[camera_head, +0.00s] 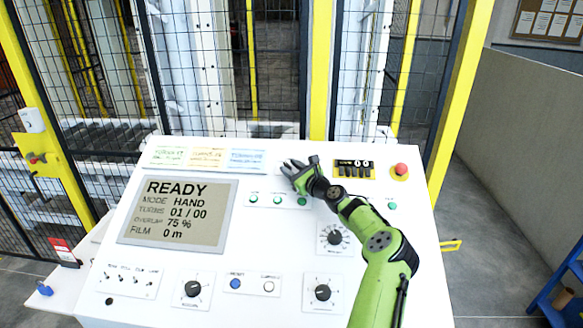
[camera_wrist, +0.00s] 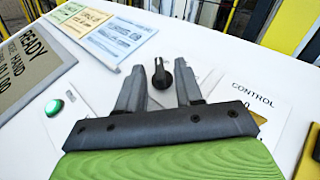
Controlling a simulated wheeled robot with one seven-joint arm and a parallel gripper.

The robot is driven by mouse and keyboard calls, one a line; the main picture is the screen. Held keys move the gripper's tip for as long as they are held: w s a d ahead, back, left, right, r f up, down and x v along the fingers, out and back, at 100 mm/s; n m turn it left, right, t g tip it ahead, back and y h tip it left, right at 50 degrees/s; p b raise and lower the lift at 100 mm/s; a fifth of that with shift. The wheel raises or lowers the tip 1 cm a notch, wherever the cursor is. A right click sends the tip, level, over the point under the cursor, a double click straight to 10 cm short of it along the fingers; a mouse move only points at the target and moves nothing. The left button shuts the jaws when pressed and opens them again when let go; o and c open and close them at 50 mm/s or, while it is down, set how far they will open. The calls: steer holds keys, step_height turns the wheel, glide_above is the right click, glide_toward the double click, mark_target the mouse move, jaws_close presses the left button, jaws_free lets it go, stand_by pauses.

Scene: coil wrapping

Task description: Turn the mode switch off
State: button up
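My gripper (camera_head: 296,167) is over the upper middle of the white sloped control panel (camera_head: 262,230). In the wrist view its two fingers (camera_wrist: 160,90) are apart and empty. A black knob with a short handle (camera_wrist: 160,76) shows in the gap between the fingertips; I cannot tell whether they touch it. No readable label marks this knob as the mode switch. In the head view the gripper hides it. The display (camera_head: 178,212) reads READY, MODE HAND, TURNS 01 / 00.
A plate marked CONTROL (camera_wrist: 255,105) lies right of the fingers. A green button (camera_wrist: 54,107) is at left. A red emergency button (camera_head: 401,168) and a yellow-black unit (camera_head: 354,169) stand at the panel's upper right. Other knobs (camera_head: 193,289) sit lower. A mesh fence rises behind.

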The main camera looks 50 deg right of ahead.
steer(key=shift+c, duration=0.5)
jaws_close()
steer(key=shift+a+m+h, duration=0.15)
steer(key=shift+m+h, duration=0.35)
steer(key=m+h, duration=0.3)
steer(key=h, duration=0.1)
steer(key=shift+w+a+g+p, duration=0.2)
steer(key=shift+a+g+p, duration=0.1)
steer(key=shift+g+p, duration=0.1)
steer(key=shift+w+a+m+g+h+p, duration=0.1)
steer(key=shift+m+g+h+p, duration=0.6)
steer(key=shift+m+h, duration=0.65)
steer(key=shift+w+a+m+g+h+p, duration=0.1)
steer(key=shift+m+g+h+p, duration=0.6)
steer(key=shift+m+h, duration=0.6)
steer(key=shift+f+m, duration=0.1)
steer(key=shift+m, duration=0.15)
